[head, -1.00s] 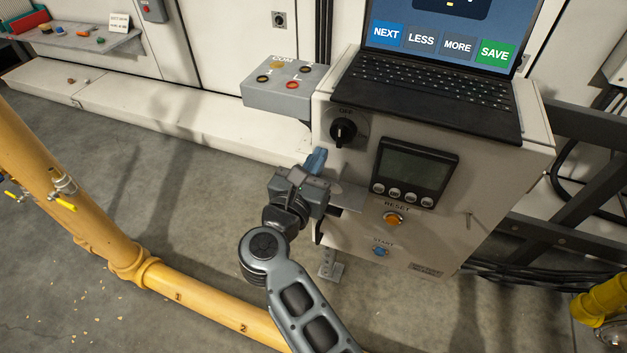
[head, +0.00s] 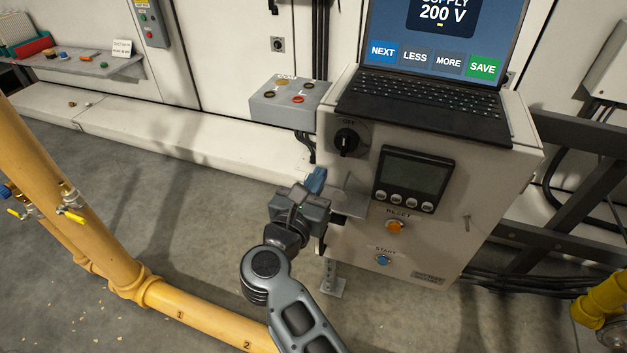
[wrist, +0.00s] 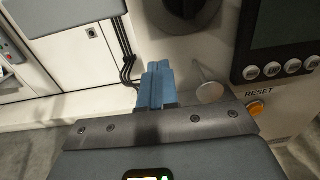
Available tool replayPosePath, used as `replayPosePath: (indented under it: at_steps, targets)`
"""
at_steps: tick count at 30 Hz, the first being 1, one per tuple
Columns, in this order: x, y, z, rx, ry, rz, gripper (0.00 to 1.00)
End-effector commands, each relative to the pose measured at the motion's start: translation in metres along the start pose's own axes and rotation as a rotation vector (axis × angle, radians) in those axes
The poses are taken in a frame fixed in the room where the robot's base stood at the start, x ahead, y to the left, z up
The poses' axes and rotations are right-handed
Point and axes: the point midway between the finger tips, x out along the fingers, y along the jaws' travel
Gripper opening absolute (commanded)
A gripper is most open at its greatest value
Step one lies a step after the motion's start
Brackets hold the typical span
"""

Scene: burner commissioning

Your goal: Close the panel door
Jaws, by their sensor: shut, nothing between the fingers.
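The panel door (head: 420,235) is the pale front face of the control box, with a black OFF switch (head: 347,141), a display (head: 413,180), an orange RESET button (head: 395,226) and a blue START button (head: 383,259). My gripper (head: 316,180) is at the door's left edge, its blue fingers shut together and empty. In the wrist view the blue fingers (wrist: 155,85) point past the door's left side, beside a small round silver knob (wrist: 209,92). My gripper hides part of the left edge. I cannot tell contact or how far the door stands open.
A laptop (head: 425,105) sits on top of the box. A grey terminal box (head: 290,103) with coloured sockets is behind left. A yellow pipe (head: 190,312) runs low across the front left. Dark rails (head: 575,135) stand at right.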

Motion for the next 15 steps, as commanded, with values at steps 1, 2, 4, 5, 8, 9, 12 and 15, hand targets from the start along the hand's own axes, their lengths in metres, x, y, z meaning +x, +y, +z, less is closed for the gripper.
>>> replayPosePath:
  at_steps: [1,2,4,5,8,9,12,15]
  targets:
    - [0.001,-0.001,0.000,-0.001,0.000,0.000,0.00]
    - [-0.001,-0.001,0.000,-0.002,0.000,0.001,0.00]
    - [-0.010,-0.001,0.000,-0.003,0.000,0.002,0.00]
    - [-0.013,-0.001,0.000,-0.003,0.000,0.002,0.00]
    - [-0.025,0.000,0.000,-0.002,0.000,0.004,0.00]
    - [-0.031,-0.001,0.000,-0.003,0.000,0.004,0.00]
    - [-0.044,-0.001,0.000,-0.003,0.000,0.004,0.00]
    - [-0.061,-0.001,0.000,-0.003,0.000,0.006,0.00]
